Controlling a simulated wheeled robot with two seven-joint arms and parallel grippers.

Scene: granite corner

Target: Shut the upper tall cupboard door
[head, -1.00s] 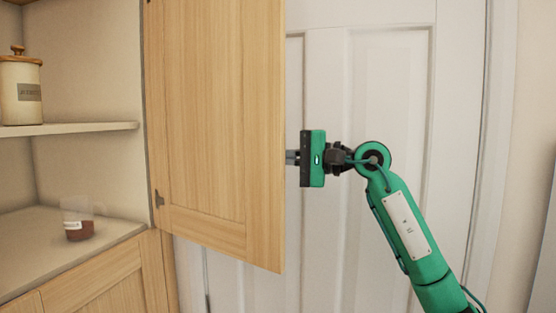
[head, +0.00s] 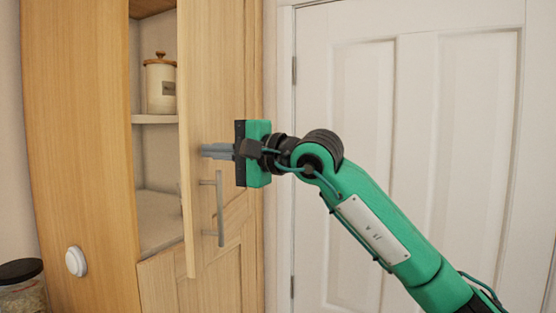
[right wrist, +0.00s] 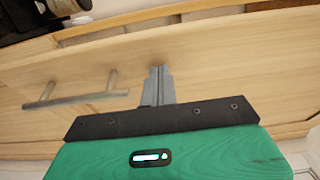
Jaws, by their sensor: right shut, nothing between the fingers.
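The upper tall cupboard door (head: 225,100) is light wood and stands partly open. Its hinged side is at the right, and a gap on its left shows the shelves inside. Its outer face with the grey bar handle (head: 219,210) is toward me. My right gripper (head: 204,151) is shut and empty, its fingertips at the outer face, above the handle and near the free edge. In the right wrist view the shut fingers (right wrist: 157,72) meet or nearly meet the door (right wrist: 220,75), beside the handle (right wrist: 75,100); contact is unclear. My left gripper is out of view.
A lidded canister (head: 159,88) stands on the inner shelf (head: 153,119). A wooden panel (head: 80,130) with a round white knob (head: 76,261) is at the left, with a dark-lidded jar (head: 22,288) below. A white panelled door (head: 400,100) stands behind my right arm.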

